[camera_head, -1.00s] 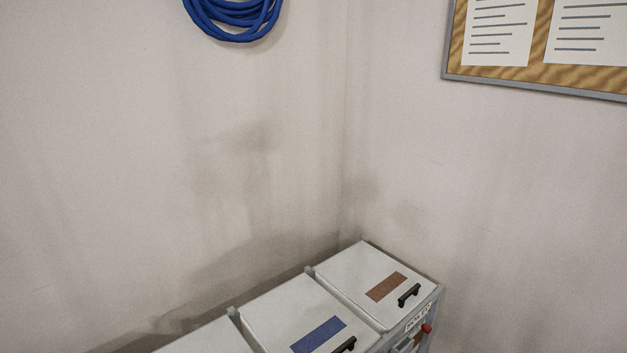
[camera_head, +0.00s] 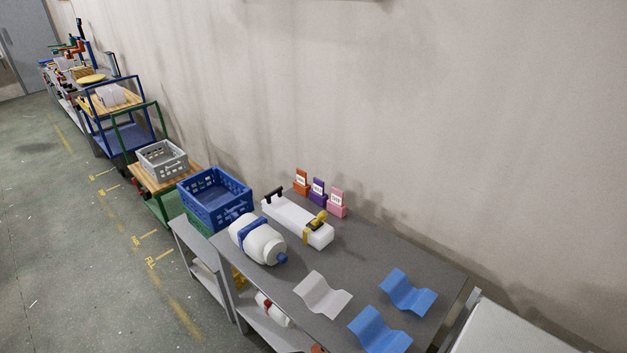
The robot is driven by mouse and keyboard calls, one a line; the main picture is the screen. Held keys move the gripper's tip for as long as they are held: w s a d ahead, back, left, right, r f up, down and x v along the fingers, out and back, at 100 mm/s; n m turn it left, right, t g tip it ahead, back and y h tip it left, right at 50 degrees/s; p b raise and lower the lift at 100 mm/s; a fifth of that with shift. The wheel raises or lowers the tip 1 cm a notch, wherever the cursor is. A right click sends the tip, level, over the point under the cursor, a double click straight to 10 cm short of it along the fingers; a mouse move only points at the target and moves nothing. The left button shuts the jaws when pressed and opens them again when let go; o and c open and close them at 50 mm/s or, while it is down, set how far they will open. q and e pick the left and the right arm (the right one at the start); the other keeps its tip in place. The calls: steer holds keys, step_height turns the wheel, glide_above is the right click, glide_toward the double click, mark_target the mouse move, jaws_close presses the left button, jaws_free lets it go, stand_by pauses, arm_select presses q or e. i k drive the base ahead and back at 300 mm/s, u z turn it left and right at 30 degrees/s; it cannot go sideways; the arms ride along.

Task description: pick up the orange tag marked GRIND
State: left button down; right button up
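An orange tag (camera_head: 301,186) with a small white label stands upright at the back edge of the grey table (camera_head: 405,252), by the wall. Its lettering is too small to read for certain. A purple tag (camera_head: 317,194) and a pink tag (camera_head: 337,206) stand in a row to its right. A long white box (camera_head: 290,216) with a black handle and a yellow part lies in front of the tags, close to them. Neither of my grippers shows in the head view.
A white bottle (camera_head: 256,240) with a blue band lies at the table's left. A white corrugated sheet (camera_head: 322,295) and blue corrugated sheets (camera_head: 407,293) lie toward the front and right. A blue crate (camera_head: 216,198) stands beyond the left end. Open floor (camera_head: 85,240) lies at the left.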

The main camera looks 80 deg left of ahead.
mark_target(300, 175)
steer(key=u, duration=2.6)
